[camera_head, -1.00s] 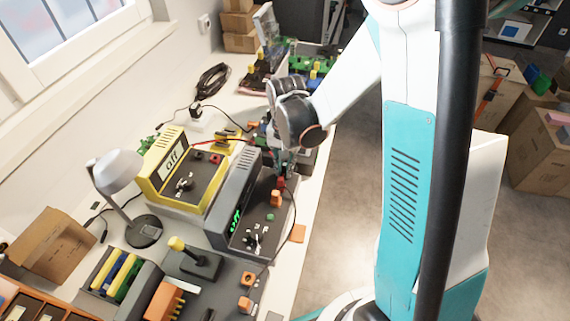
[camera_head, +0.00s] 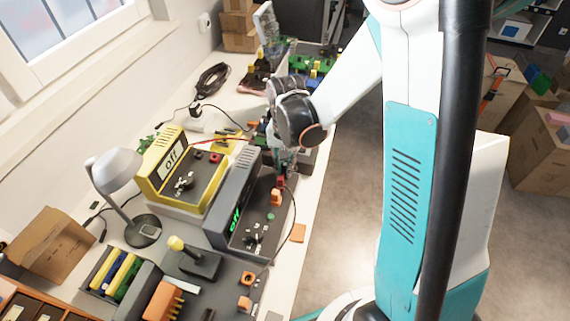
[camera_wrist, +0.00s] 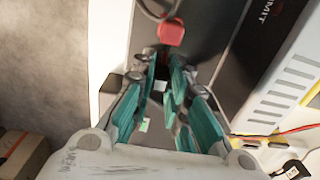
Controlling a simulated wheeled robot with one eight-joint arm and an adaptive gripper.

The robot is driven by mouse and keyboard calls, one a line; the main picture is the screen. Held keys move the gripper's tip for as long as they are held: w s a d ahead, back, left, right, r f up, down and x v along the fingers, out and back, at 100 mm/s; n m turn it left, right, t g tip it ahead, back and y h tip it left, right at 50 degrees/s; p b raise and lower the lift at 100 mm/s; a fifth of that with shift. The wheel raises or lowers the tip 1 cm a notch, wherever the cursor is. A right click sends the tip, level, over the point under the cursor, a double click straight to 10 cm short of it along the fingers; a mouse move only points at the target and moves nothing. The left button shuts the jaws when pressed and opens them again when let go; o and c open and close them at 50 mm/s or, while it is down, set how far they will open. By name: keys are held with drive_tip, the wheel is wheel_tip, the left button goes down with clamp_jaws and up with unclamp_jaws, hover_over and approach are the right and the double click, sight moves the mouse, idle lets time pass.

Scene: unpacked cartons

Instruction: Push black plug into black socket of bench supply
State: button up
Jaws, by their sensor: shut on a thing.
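The bench supply (camera_head: 236,207) is the dark grey unit with a green display, on the bench in the head view. Its dark panel also shows in the wrist view (camera_wrist: 205,25). My gripper (camera_wrist: 163,78) points down over the panel's far end, its teal fingers close together. A small dark piece between the fingertips, seemingly the black plug (camera_wrist: 160,86), is mostly hidden by them. A red plug (camera_wrist: 172,32) stands just beyond the fingertips. The black socket is hidden, so I cannot tell whether the plug touches it. In the head view my gripper (camera_head: 286,163) hides this spot.
A yellow meter (camera_head: 180,170) stands left of the supply, with a red lead behind it. An orange piece (camera_head: 276,197) is by the red plug. A lamp (camera_head: 125,185) and a joystick box (camera_head: 192,262) stand nearer. The bench's right edge is close to my gripper.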

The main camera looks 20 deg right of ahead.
drive_tip(key=shift+f+b, duration=0.3)
drive_tip(key=shift+f, duration=0.05)
idle(0.3)
drive_tip(key=o, duration=0.9)
drive_tip(key=shift+r, duration=0.1)
wheel_tip(320, 180, up, 12)
